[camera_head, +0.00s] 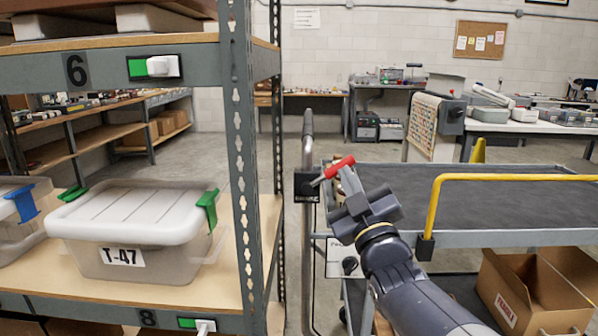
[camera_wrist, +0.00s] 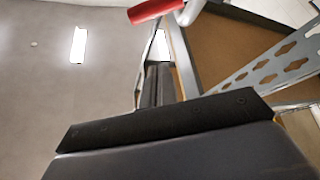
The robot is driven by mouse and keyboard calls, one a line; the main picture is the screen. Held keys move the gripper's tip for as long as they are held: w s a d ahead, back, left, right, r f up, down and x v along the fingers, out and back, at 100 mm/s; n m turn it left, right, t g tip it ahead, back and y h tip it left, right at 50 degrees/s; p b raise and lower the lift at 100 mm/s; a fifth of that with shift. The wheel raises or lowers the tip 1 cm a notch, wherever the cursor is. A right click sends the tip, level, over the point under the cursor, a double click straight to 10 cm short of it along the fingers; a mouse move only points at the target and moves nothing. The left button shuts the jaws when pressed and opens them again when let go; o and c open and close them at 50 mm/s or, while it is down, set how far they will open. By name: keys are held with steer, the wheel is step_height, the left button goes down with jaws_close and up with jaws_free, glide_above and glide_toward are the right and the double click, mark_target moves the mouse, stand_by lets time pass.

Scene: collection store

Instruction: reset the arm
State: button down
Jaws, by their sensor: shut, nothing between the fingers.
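My arm reaches up from the lower right in the head view, and my gripper (camera_head: 349,182) is at its end, in front of the flat-topped cart (camera_head: 510,205). In the wrist view my gripper's dark fingers (camera_wrist: 158,86) are together with nothing seen between them. A red cylindrical piece with grey metal (camera_head: 341,167) shows right by the fingertips. It also shows at the top edge of the wrist view (camera_wrist: 155,10).
A shelf upright (camera_head: 240,150) stands left of my gripper, with a lidded grey bin marked T-47 (camera_head: 135,265) on the shelf. A grey pole (camera_head: 308,230) is nearer. The cart has a yellow rail (camera_head: 500,178) and an open cardboard box (camera_head: 535,290) below. Floor is open behind.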

steer(key=w+a+r+n+g+y+p, duration=0.1)
steer(key=w+a+n+g+p, duration=0.1)
steer(key=n+p, duration=0.2)
steer(key=w+a+r+n+g+y+p, duration=0.1)
steer(key=w+a+n+g+p, duration=0.1)
steer(key=p, duration=0.8)
steer(key=w+a+r+n+g+p, duration=0.2)
steer(key=w+a+n+p, duration=0.1)
steer(key=n+p, duration=0.3)
steer(key=shift+w+a+y+p, duration=0.25)
steer(key=shift+w+y+p, duration=0.2)
steer(key=shift+p, duration=0.35)
steer(key=shift+a+f+n+p, duration=0.15)
steer(key=shift+a+n+p, duration=0.1)
steer(key=shift+n+p, duration=0.2)
steer(key=shift+f, duration=0.1)
